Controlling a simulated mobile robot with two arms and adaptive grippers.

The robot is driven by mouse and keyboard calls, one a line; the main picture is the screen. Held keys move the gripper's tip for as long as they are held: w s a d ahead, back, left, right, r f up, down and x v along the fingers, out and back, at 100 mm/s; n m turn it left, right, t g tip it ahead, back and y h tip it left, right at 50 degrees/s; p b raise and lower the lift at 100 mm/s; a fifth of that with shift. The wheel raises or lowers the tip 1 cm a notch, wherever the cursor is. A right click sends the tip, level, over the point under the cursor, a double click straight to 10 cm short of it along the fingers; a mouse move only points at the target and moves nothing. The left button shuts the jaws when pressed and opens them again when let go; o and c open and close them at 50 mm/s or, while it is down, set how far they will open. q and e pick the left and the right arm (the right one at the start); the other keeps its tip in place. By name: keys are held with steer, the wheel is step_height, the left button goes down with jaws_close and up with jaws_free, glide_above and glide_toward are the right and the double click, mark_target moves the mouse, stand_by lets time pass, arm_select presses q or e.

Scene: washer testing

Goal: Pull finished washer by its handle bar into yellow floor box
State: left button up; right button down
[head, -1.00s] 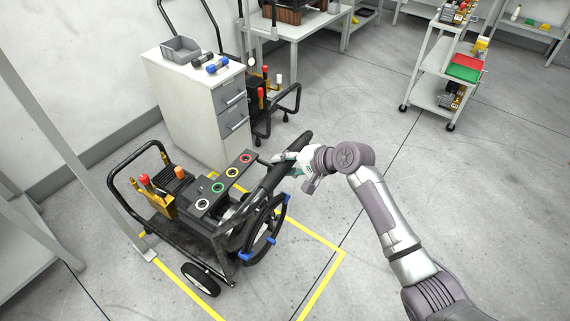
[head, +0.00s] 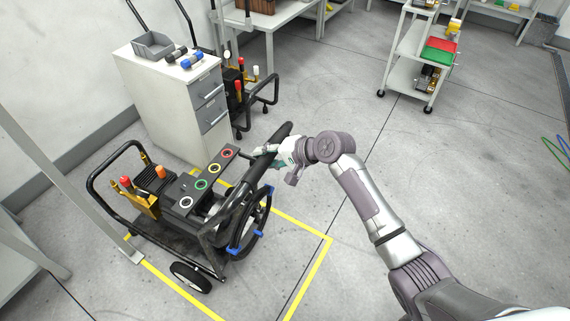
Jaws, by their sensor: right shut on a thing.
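The washer is a black wheeled cart with a flat top panel (head: 205,182) carrying coloured rings, a hose reel with blue clips and a small wheel (head: 191,277). It stands upright at centre left. Its handle bar (head: 283,131) rises at its right end. My right gripper (head: 275,158) is shut on this bar near its top; the fingers are partly hidden. The yellow floor box (head: 318,263) is a taped outline beneath and around the washer. The washer hides part of the outline, and its left end reaches to or over the left line. My left gripper is not in view.
A white drawer cabinet (head: 165,100) stands behind the washer, with a second black washer (head: 255,97) beside it. A grey post (head: 75,190) stands close at the left. A trolley (head: 408,76) is at the back right. The floor to the right is clear.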

steer(key=s+d+p, duration=0.6)
steer(key=s+d, duration=0.3)
steer(key=d, duration=0.2)
steer(key=shift+s+f+p, duration=0.3)
steer(key=shift+f, duration=0.05)
steer(key=c, duration=0.9)
jaws_free()
steer(key=shift+c, duration=0.2)
steer(key=o, duration=0.5)
steer(key=shift+s+r, duration=0.15)
steer(key=shift+r, duration=0.05)
steer(key=o, duration=0.3)
steer(key=shift+o, duration=0.7)
steer(key=shift+w, duration=0.25)
steer(key=shift+r, duration=0.1)
